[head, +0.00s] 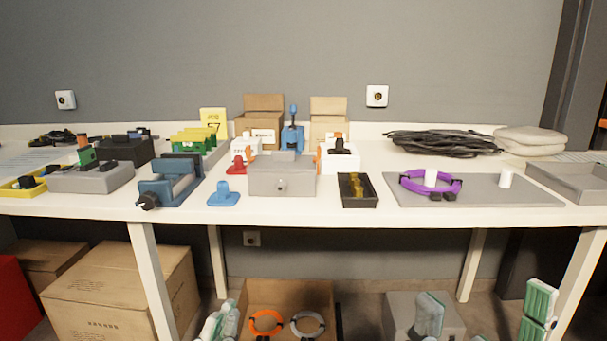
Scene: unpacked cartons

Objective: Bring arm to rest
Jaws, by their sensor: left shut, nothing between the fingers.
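No arm of mine reaches over the white table (330,212). My left gripper is at most low in the head view and hard to make out among the pale objects at the bottom edge. It is shut and holds nothing. My right gripper does not show. The table top carries its objects undisturbed, with no gripper touching them.
On the table stand a grey box (282,177), a blue vise (170,184), a black tray (358,191), a purple ring (409,183) on a grey mat (500,192) and black cables (440,142). Below are cartons (115,285) and an open carton (285,292) with rings.

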